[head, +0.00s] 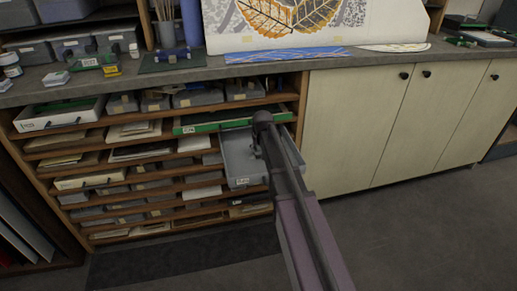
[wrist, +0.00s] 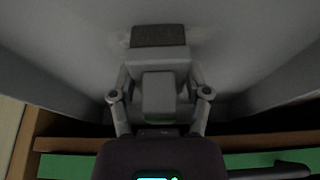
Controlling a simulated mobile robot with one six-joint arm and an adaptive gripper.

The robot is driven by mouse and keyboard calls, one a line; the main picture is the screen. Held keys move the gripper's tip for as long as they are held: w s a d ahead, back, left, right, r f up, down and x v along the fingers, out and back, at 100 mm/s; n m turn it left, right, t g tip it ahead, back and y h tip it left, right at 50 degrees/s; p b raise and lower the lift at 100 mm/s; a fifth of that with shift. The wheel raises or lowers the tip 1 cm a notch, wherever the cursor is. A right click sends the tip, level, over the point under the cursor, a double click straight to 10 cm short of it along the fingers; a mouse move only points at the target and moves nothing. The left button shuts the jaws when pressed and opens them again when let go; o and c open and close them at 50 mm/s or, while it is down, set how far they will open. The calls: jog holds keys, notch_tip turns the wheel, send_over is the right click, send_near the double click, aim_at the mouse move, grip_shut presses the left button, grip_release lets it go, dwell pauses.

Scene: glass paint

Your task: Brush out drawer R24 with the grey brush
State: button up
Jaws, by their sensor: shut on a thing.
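The grey drawer (head: 236,152) is pulled out of the shelf unit's right column, with a small white label (head: 243,181) on its front too small to read surely. In the wrist view its grey floor (wrist: 245,40) and side walls fill the picture. My gripper (wrist: 159,78) is inside the drawer, shut on the grey brush (wrist: 158,37). The brush's dark end is against or just above the floor; I cannot tell which. Pale smudges show on the floor beside that end. In the head view my arm hides the brush and part of the drawer.
A green drawer (head: 203,124) sticks out a little just above the grey one; its green front (wrist: 75,165) shows at the wrist view's bottom. Wooden shelf edges are close. Pale cupboards (head: 350,125) stand to the right. The countertop (head: 210,76) is above. Floor in front is clear.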

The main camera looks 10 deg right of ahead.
aim_at(249, 154)
jog(key=shift+a, duration=0.2)
jog(key=shift+a, duration=1.8)
jog(key=shift+r+p, duration=0.15)
jog(key=shift+p, duration=0.15)
notch_tip(249, 154, up, 6)
jog(key=p, duration=0.5)
jog(key=shift+p, duration=0.4)
jog(key=shift+w+r+p, duration=0.15)
jog(key=shift+r+p, duration=1.2)
jog(key=shift+p, duration=0.15)
